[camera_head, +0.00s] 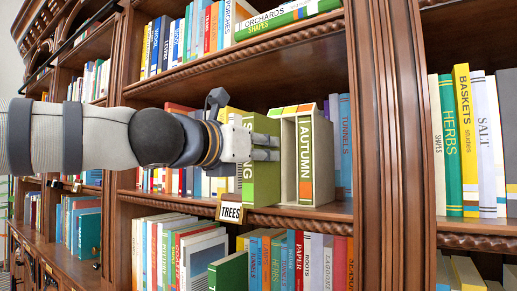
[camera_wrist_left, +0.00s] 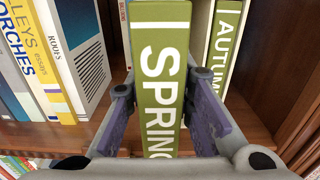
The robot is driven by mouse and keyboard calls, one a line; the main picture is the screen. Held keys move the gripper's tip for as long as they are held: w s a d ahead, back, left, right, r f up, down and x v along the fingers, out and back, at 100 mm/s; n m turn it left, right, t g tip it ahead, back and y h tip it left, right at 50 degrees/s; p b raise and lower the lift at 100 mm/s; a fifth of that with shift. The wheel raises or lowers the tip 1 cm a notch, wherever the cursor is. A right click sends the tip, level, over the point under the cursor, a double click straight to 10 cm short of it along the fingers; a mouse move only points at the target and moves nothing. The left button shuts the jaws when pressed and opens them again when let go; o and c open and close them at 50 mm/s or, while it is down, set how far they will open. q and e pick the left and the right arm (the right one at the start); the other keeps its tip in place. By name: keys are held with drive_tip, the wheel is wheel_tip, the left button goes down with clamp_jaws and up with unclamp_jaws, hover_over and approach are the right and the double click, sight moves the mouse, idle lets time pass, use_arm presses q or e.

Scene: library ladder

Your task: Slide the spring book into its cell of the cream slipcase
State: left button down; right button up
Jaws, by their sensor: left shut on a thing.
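The spring book (camera_head: 263,186) is green with white letters and stands upright on the middle shelf, just left of the cream slipcase (camera_head: 324,165). My left gripper (camera_head: 264,147) is shut on the spring book, fingers on both sides of its spine. It also shows in the left wrist view (camera_wrist_left: 165,110), with the spring book (camera_wrist_left: 160,70) between the fingers. The gripper hides part of the spine in the head view. The green autumn book (camera_head: 306,150) is in the slipcase, to the right; its spine also shows in the wrist view (camera_wrist_left: 225,45). My right gripper is not in view.
Blue books (camera_head: 340,140) stand right of the slipcase, against an upright post (camera_head: 375,130). More books stand left of my gripper. Full shelves lie above and below.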

use_arm(q)
drive_tip(key=shift+x, duration=1.05)
drive_tip(key=c, duration=1.3)
unclamp_jaws()
drive_tip(key=shift+w, duration=0.15)
drive_tip(key=shift+f, duration=0.1)
drive_tip(key=v, duration=1.2)
